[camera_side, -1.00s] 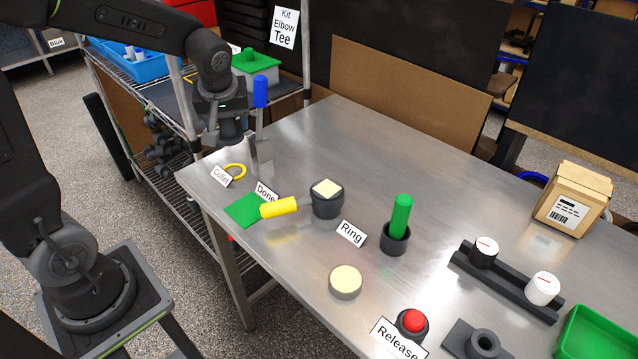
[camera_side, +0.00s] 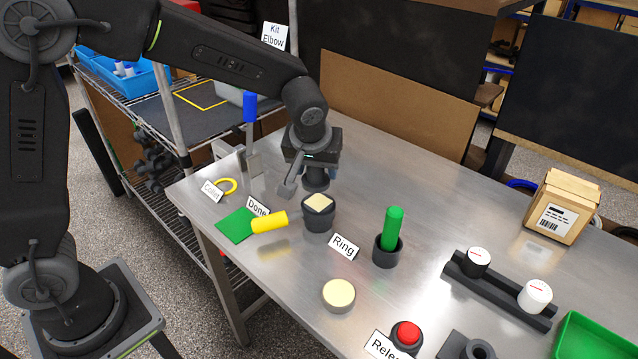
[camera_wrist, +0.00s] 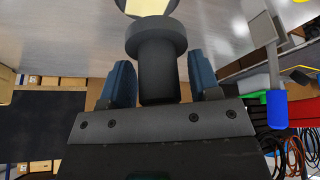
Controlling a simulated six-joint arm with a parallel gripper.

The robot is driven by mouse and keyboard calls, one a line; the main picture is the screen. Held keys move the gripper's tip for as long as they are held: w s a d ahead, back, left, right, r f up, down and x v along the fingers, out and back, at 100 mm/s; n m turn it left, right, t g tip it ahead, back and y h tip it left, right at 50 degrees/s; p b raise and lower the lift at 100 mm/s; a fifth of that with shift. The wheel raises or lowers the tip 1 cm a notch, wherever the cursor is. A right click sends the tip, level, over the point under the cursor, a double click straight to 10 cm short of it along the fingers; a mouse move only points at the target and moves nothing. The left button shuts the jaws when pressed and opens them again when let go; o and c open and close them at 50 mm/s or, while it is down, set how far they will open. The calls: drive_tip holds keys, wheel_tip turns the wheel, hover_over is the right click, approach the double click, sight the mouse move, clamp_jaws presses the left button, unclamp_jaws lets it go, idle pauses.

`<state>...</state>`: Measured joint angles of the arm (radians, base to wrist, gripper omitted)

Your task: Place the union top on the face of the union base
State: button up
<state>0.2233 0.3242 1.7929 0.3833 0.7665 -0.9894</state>
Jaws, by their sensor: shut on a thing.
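My gripper (camera_wrist: 162,82) is shut on a dark flanged piece, the union top (camera_wrist: 157,42), between its two blue-grey fingers. The wide round flange points away from the palm. In the side view my gripper (camera_side: 304,176) holds the union top (camera_side: 317,180) above the table, just behind and above a dark round cup. This cup, which I take as the union base (camera_side: 318,219), stands upright with a pale cream square on its top face. A pale, dark-edged piece, apparently the same base, shows cut off beyond the flange in the wrist view (camera_wrist: 147,6). I cannot see contact between them.
A yellow cylinder (camera_side: 269,222) lies left of the base, by a green square (camera_side: 236,226). A blue-handled tool (camera_side: 250,107) stands upright behind. A green peg in a dark cup (camera_side: 388,249), a cream disc (camera_side: 339,295) and a red button (camera_side: 407,334) are to the right.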

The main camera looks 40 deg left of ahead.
sight(319, 185)
drive_tip(key=shift+w+d+f, duration=0.1)
drive_tip(key=shift+d+f, duration=0.2)
drive_tip(key=shift+f, duration=1.9)
drive_tip(key=o, duration=0.9)
drive_tip(key=shift+f, duration=0.15)
drive_tip(key=shift+o, duration=0.2)
drive_tip(key=v, duration=1.2)
drive_tip(key=shift+r, duration=0.25)
